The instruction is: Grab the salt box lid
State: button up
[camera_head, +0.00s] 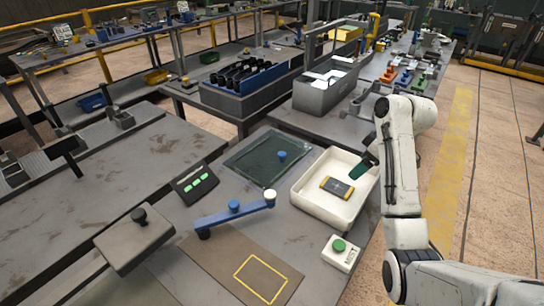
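No label marks the salt box lid. A dark, see-through flat panel (247,160) with a blue knob (282,155) lies on the bench and looks like a lid. A grey plate (122,246) with a black knob (139,215), at the bench's left front, also looks like one. I cannot tell which is the salt box's. My gripper (361,168) is over the right rim of the white tray (306,203), right of the dark panel and apart from it. Its dark green end shows, but the arm hides much of it and its opening is unclear.
A yellow and black device (337,187) lies in the tray. A blue lever (222,215), a black panel with green lights (196,184), a green-button box (341,252) and a brown board with a yellow outline (240,267) surround the panel. Grey bins (325,95) stand behind.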

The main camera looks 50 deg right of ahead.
aim_at(263, 162)
jog(key=l+u, duration=0.15)
jog(key=l, duration=0.35)
jog(key=l+u, duration=0.1)
jog(key=l, duration=0.35)
jog(key=k+l+u, duration=0.15)
jog(key=l, duration=0.35)
jog(key=l+u, duration=0.15)
jog(key=l, duration=0.35)
jog(key=k+l+u, duration=0.15)
jog(key=l, duration=0.3)
